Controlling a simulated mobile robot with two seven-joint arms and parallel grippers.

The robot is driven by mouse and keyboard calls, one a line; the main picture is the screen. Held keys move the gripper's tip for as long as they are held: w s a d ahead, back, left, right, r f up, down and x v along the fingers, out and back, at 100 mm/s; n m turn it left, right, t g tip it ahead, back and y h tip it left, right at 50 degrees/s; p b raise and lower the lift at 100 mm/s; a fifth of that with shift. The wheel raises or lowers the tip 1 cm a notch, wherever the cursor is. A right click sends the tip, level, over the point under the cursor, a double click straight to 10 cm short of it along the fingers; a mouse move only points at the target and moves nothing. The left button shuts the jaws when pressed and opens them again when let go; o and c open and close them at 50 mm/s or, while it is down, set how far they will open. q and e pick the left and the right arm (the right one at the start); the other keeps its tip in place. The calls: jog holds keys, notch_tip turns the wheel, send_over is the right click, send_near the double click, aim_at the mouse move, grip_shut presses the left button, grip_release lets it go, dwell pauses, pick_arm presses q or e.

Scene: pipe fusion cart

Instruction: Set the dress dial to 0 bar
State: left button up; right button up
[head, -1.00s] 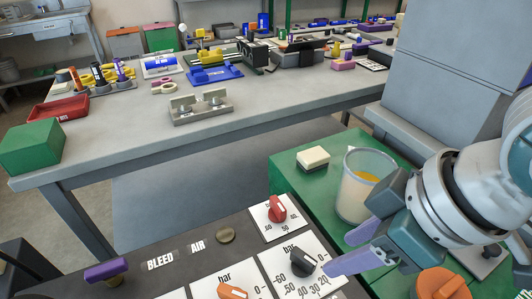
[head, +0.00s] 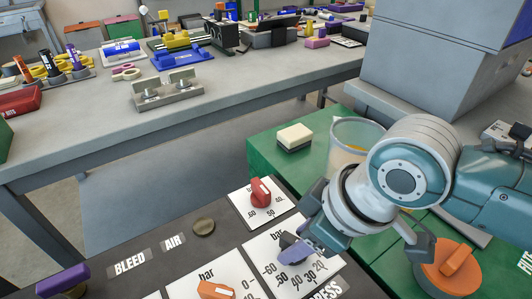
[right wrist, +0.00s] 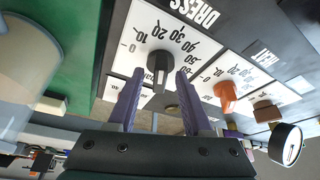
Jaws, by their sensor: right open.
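The dress dial is a black knob (right wrist: 158,68) on a white scale plate (right wrist: 140,22) marked in bar, with the word DRESS beside it. In the right wrist view its bar stands roughly toward the 10 and 20 marks; the exact reading is unclear. In the head view the plate (head: 262,250) shows, with the knob partly hidden by my gripper. My right gripper (head: 300,247) is open, its purple fingertips on either side of the knob; contact cannot be told. It also shows in the right wrist view (right wrist: 156,85). My left gripper is not in view.
A dial with a red knob (head: 260,191) and one with an orange knob (head: 215,290) are close by. A purple handle (head: 62,280) is at the panel's left. A clear beaker (head: 345,140) and a sponge-like block (head: 294,137) stand on the green top behind.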

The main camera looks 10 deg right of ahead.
grip_shut()
dwell(0.3)
dwell(0.3)
